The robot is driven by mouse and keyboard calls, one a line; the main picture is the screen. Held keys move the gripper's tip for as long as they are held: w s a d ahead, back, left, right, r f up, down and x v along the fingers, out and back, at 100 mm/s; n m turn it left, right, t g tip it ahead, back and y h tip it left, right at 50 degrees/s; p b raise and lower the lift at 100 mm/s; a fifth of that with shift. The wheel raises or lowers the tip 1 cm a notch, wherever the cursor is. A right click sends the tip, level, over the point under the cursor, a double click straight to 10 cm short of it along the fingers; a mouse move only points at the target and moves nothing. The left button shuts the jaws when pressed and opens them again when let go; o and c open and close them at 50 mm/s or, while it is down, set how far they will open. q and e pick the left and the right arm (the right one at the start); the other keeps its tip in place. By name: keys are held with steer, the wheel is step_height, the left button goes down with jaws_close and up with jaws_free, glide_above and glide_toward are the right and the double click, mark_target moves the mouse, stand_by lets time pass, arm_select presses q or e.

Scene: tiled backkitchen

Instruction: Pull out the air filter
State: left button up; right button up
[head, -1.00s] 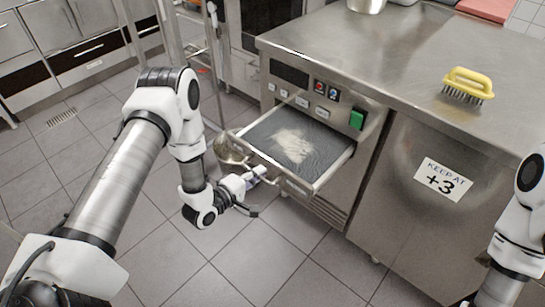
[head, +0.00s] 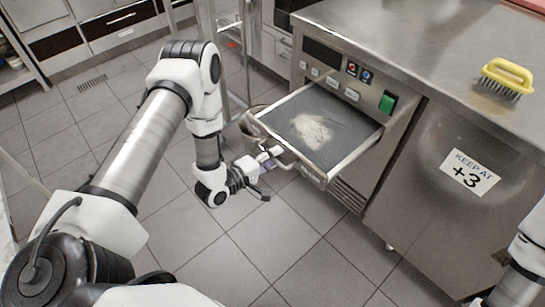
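The air filter (head: 308,124) is a flat dark grey panel in a metal frame with a pale dusty patch in its middle. It sticks out far from the front of the steel counter unit, below the control panel. A bar handle runs along its front edge. My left gripper (head: 268,161) is at the left part of this handle, its fingers at the bar. The fingers are small and partly hidden, so I cannot tell how tightly they close. My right arm shows at the lower right edge, and its gripper is out of the picture.
The steel counter (head: 420,50) carries a yellow-handled brush (head: 508,76). A green switch (head: 387,103) sits right of the filter. A round metal bowl or pot (head: 256,117) is partly hidden behind the filter's left corner. The tiled floor (head: 290,230) in front is clear.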

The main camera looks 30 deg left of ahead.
arm_select(q)
steer(key=shift+s, duration=0.1)
steer(key=v, duration=1.1)
steer(key=shift+s, duration=0.35)
steer(key=shift+a+r, duration=0.15)
